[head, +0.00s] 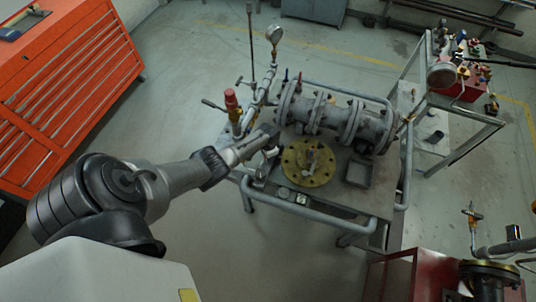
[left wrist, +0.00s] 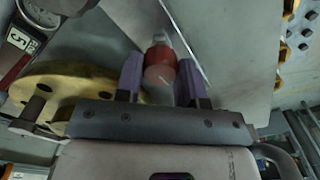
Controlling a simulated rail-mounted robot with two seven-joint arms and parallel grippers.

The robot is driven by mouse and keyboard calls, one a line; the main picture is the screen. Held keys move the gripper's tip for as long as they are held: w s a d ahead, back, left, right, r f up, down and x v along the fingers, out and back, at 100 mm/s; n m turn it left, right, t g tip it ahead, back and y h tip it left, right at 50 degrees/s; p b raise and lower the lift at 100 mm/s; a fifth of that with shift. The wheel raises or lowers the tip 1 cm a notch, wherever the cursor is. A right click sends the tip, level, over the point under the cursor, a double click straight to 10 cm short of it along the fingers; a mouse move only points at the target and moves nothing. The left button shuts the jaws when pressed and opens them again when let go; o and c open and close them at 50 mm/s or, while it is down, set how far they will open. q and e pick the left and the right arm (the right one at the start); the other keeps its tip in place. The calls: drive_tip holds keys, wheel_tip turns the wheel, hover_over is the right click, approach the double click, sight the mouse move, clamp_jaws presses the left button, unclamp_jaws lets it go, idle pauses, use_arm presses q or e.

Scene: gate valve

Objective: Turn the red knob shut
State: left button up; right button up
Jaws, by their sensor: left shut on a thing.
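In the left wrist view a round red knob (left wrist: 160,65) on a pale metal stem sits between the two purple-padded fingers of my left gripper (left wrist: 161,82). The fingers are shut on its sides. In the head view my left gripper (head: 272,137) is over the left part of the grey worktable, beside the piping, and hides the held knob. A red-topped fitting (head: 231,102) stands upright just left of it, apart from the fingertips. My right gripper is not in view.
A flanged grey pipe assembly (head: 335,120) lies on the worktable (head: 330,205). A brass flange (head: 310,162) is close right of my left gripper. A pressure gauge (head: 274,34) rises behind. An orange tool cabinet (head: 70,85) stands left. Open floor lies between cabinet and table.

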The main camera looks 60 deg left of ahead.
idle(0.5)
use_arm(q)
drive_tip(key=o, duration=0.9)
drive_tip(key=shift+r, duration=0.1)
drive_tip(key=shift+r+p, duration=0.3)
drive_tip(key=shift+p, duration=0.1)
drive_tip(key=shift+r+p, duration=5.35)
drive_tip(key=shift+r, duration=1.1)
